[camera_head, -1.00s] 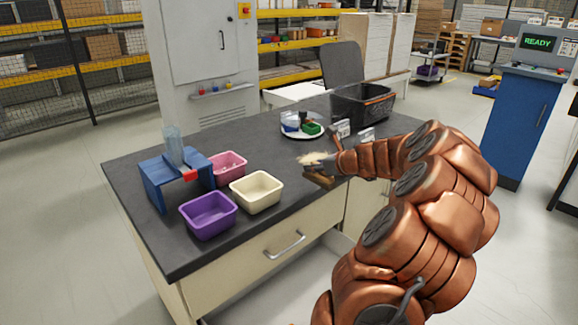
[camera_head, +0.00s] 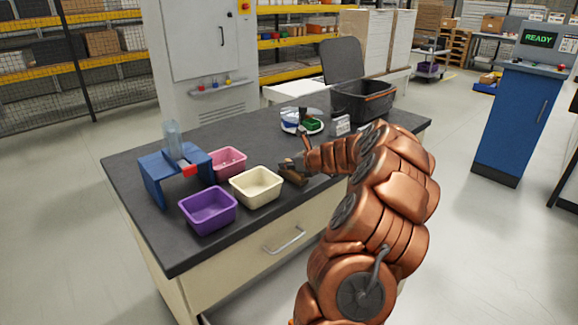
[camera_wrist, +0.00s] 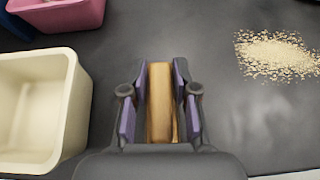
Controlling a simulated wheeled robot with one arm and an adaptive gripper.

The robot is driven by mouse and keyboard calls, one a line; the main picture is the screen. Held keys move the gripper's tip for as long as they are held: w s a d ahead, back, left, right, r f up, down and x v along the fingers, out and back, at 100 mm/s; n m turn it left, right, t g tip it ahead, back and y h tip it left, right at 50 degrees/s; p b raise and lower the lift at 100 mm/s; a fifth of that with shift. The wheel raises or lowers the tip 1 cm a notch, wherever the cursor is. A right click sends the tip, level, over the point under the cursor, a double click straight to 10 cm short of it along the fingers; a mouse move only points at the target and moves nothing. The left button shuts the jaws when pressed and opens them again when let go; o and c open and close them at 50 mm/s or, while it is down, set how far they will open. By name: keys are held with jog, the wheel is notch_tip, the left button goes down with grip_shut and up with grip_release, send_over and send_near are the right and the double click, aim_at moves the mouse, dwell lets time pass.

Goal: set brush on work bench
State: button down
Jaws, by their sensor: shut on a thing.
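The brush (camera_wrist: 160,103), a brown wooden block in the wrist view, lies between the two fingers of my gripper (camera_wrist: 160,112). My gripper is shut on it. In the head view the brush (camera_head: 293,176) shows as a small brown piece under my gripper (camera_head: 296,165), just right of the cream bin. It is low over the dark top of the work bench (camera_head: 150,235); I cannot tell whether it touches. Its bristles are not visible.
A cream bin (camera_head: 256,187) is close on the left, with purple (camera_head: 208,210) and pink (camera_head: 229,162) bins and a blue stand (camera_head: 160,185) beyond. A pile of tan shavings (camera_wrist: 277,55) lies to the right. A black crate (camera_head: 362,101) and round plate (camera_head: 301,128) stand behind.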

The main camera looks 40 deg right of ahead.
jog(key=shift+f, duration=0.2)
jog(key=c, duration=0.9)
grip_release()
jog(key=shift+r, duration=0.1)
jog(key=shift+s+r, duration=0.1)
jog(key=shift+r, duration=0.05)
jog(key=v, duration=1.1)
jog(key=shift+s+r+p, duration=0.15)
jog(key=shift+s+p, duration=0.15)
jog(key=shift+s, duration=0.05)
